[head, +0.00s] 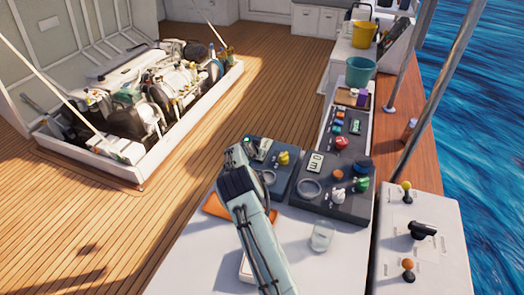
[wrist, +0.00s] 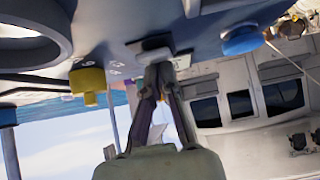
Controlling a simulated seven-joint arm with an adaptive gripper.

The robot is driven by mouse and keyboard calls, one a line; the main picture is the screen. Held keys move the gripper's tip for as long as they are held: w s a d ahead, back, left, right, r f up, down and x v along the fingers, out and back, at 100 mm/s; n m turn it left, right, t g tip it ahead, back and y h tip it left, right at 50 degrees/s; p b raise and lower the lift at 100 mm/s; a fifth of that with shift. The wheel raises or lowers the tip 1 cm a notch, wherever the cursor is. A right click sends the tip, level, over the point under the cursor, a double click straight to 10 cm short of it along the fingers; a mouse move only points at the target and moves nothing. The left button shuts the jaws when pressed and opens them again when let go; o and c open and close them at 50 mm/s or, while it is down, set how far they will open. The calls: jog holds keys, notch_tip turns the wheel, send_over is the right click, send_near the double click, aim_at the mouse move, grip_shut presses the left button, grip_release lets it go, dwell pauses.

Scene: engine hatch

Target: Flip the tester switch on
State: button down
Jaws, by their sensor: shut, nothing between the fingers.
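My gripper (wrist: 160,72) is shut, its fingertips together and empty. In the wrist view the tips are at a small pale switch-like part (wrist: 150,45) on a blue-grey panel face (wrist: 200,20). I cannot tell whether they touch it, or whether it is on or off. A yellow knob (wrist: 87,82) and a blue knob (wrist: 241,41) stand on either side. In the head view my gripper (head: 260,150) is at the top left of a dark blue-grey box (head: 284,184) with a yellow knob (head: 284,158). A small green light (head: 247,139) shows there. My arm hides part of this box.
A larger dark control panel (head: 350,208) with knobs and a display stands right of the box. A clear cup (head: 321,236) is on the white counter (head: 300,262) in front. An open engine hatch (head: 145,155) is at the left.

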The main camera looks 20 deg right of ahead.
jog(key=shift+s+a+f, duration=0.35)
jog(key=shift+a, duration=0.15)
jog(key=r, duration=0.4)
jog(key=shift+w+d, duration=0.35)
jog(key=shift+d, duration=0.05)
jog(key=s+a+r+m+t, duration=0.1)
jog(key=s+a+r, duration=0.15)
jog(key=r, duration=0.95)
jog(key=s+a+r+t, duration=0.1)
jog(key=s+r, duration=0.3)
jog(key=r, duration=0.8)
jog(key=s+a+r+y, duration=0.2)
jog(key=s+a+r, duration=0.25)
jog(key=s, duration=0.35)
jog(key=s+a+f+n+g+y, duration=0.2)
jog(key=s+a+f+n+g, duration=0.1)
jog(key=s, duration=0.8)
jog(key=s+a+f+n+g+y, duration=0.1)
jog(key=s+a+f+n+g, duration=0.2)
jog(key=s, duration=0.8)
jog(key=s+a+f+n+g+y, duration=0.2)
jog(key=s+a+f+n, duration=0.3)
jog(key=s, duration=0.6)
jog(key=shift+s+a+f+g+y, duration=0.3)
jog(key=shift+a+f+g, duration=0.25)
jog(key=shift+a, duration=0.25)
